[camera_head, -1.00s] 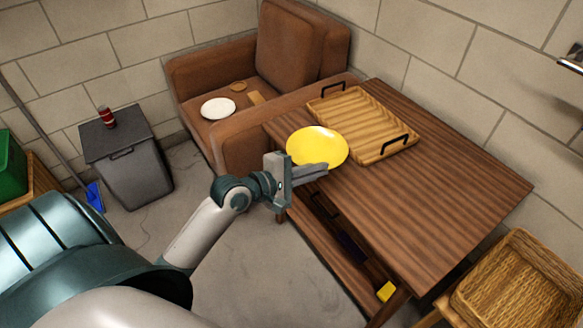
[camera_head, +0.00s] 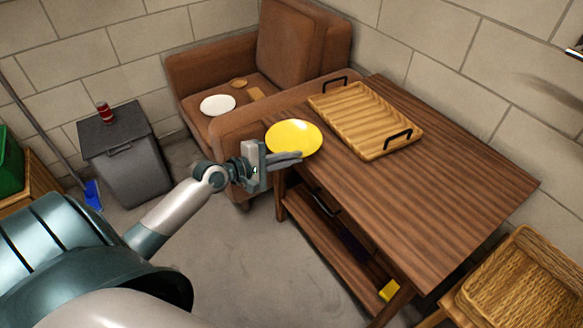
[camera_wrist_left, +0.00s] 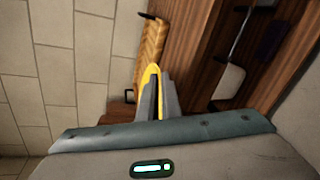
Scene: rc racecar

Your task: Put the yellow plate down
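The yellow plate (camera_head: 294,138) is round and roughly level in the head view, in front of the table's left end and the armchair's near arm. My left gripper (camera_head: 287,158) has its fingers at the plate's near rim and is shut on it. In the left wrist view the plate (camera_wrist_left: 151,74) shows nearly edge-on, at the tips of the gripper's fingers (camera_wrist_left: 157,92). I cannot tell if the plate touches the table. The wooden table (camera_head: 430,190) has a broad bare top.
A wooden tray (camera_head: 365,118) with black handles sits at the table's back. The brown armchair (camera_head: 290,50) holds a white plate (camera_head: 217,105) on its seat. A grey bin (camera_head: 127,165) with a red can (camera_head: 105,112) stands left. A wicker basket (camera_head: 525,285) is at lower right.

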